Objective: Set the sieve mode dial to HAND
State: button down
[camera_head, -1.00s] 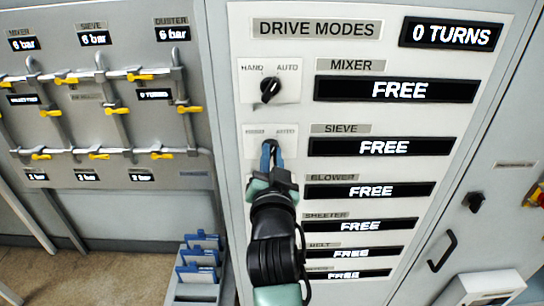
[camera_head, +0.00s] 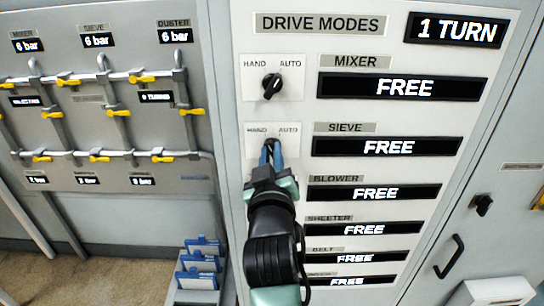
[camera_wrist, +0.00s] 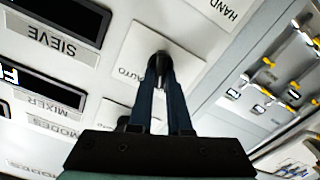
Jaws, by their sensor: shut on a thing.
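The sieve mode dial (camera_head: 269,145) is a small black knob on a white plate (camera_head: 287,142) marked HAND at left and AUTO at right, second from the top under DRIVE MODES. My gripper (camera_head: 270,155) comes from below with its blue fingers shut on this dial. The wrist view also shows the dial (camera_wrist: 158,66) between the fingertips of my gripper (camera_wrist: 161,80). The fingers hide much of the dial, so I cannot tell where its pointer stands. The sieve display (camera_head: 386,147) reads FREE.
The mixer dial (camera_head: 271,87) sits just above on its own plate. The counter (camera_head: 457,30) reads 1 TURN. Below, my arm covers the left side of the lower rows. A pipe panel with yellow valve handles (camera_head: 143,79) stands at left.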

jog(key=shift+n, duration=0.5)
jog(key=c, duration=0.9)
grip_release()
jog(key=shift+a, duration=0.1)
jog(key=shift+o, duration=0.2)
jog(key=shift+s, duration=0.1)
jog(key=s+b, duration=0.4)
jog(key=s, duration=0.8)
jog(key=shift+s, duration=0.4)
jog(key=shift+r, duration=0.1)
